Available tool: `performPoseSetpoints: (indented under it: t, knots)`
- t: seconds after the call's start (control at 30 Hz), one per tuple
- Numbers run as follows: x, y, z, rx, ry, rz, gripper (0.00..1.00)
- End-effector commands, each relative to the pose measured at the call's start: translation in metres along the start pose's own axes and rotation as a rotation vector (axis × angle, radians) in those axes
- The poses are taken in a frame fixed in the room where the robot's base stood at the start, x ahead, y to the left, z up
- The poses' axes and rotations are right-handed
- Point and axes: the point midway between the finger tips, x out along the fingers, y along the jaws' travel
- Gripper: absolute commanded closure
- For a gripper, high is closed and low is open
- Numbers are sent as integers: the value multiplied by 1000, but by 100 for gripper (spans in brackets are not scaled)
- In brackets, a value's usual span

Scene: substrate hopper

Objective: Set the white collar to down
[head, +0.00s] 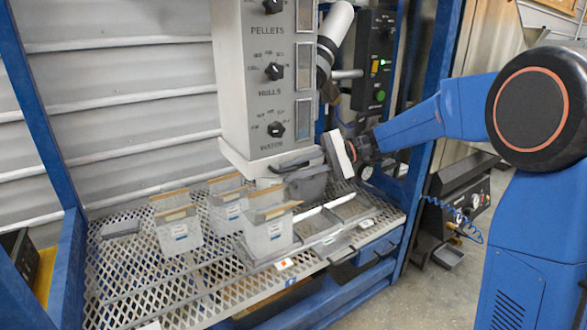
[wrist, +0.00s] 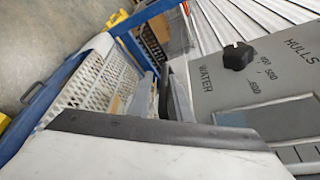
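The white collar (head: 268,165) sits around the foot of the grey hopper column, below the WATER dial. A dark handle-like piece (head: 298,162) shows at its right side. My gripper (head: 328,158) is just right of the collar, with its pale housing tilted toward it. In the wrist view my gripper's pale body and dark edge fill the bottom, and grey finger-like parts (wrist: 165,95) show at the middle. Whether the fingers touch the collar or hold anything cannot be made out.
A dark grey bin (head: 308,184) is under the collar. Several clear bags (head: 178,230) stand on the mesh shelf (head: 130,265). Column dials (head: 275,130) are close above.

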Motion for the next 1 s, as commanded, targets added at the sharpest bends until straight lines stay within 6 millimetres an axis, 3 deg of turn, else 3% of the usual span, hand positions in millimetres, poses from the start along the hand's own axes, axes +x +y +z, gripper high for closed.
performPoseSetpoints:
  t: [0.47,1.0]
  knots:
    - [-8,-2,0,-2,0,-2,83]
    - [-108,-1,0,-2,3,-3,83]
